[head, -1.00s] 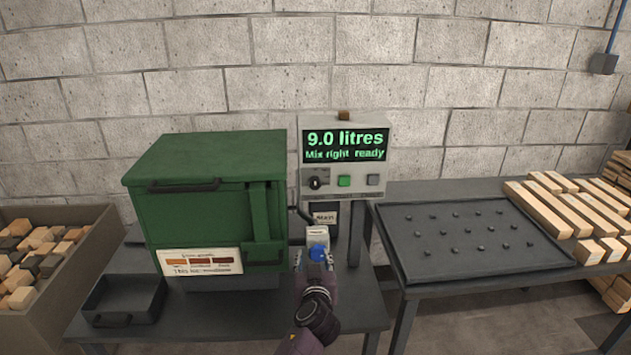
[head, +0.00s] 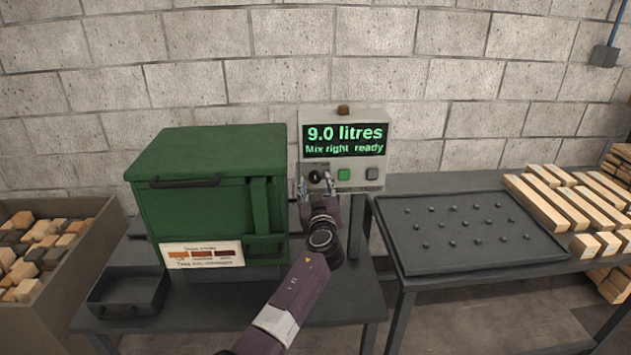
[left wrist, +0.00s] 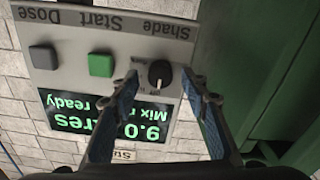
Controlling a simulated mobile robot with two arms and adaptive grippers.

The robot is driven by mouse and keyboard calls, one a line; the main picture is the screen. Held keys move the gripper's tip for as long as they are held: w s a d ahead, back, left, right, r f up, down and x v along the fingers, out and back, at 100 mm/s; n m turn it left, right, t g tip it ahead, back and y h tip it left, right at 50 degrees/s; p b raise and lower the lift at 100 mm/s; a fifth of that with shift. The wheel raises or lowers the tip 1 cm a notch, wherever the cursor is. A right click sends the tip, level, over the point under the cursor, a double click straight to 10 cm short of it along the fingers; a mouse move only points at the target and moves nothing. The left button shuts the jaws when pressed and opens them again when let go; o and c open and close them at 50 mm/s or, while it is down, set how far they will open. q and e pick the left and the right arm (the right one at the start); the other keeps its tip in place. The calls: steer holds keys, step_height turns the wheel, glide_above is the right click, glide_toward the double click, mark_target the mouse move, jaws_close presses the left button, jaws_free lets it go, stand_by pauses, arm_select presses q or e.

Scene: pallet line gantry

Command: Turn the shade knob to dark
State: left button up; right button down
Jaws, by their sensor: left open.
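The shade knob (head: 316,177) is a small round black knob on the grey control panel, below the green display. It also shows in the left wrist view (left wrist: 160,73), upside down, beside the word "Shade". My left gripper (head: 318,187) is open just in front of the knob. In the left wrist view its blue-padded fingers (left wrist: 163,84) stand to either side of the knob, with visible gaps. I cannot read the knob's setting clearly. My right gripper is not in view.
A green start button (head: 344,174) and a grey dose button (head: 372,174) sit right of the knob. The green cabinet (head: 205,200) stands close on the left. A dark studded tray (head: 385,225) and timber pieces (head: 540,207) lie on the right table.

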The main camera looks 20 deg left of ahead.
arm_select(q)
steer(key=shift+w+a, duration=0.2)
steer(key=shift+w, duration=0.15)
steer(key=shift+c, duration=0.7)
jaws_close()
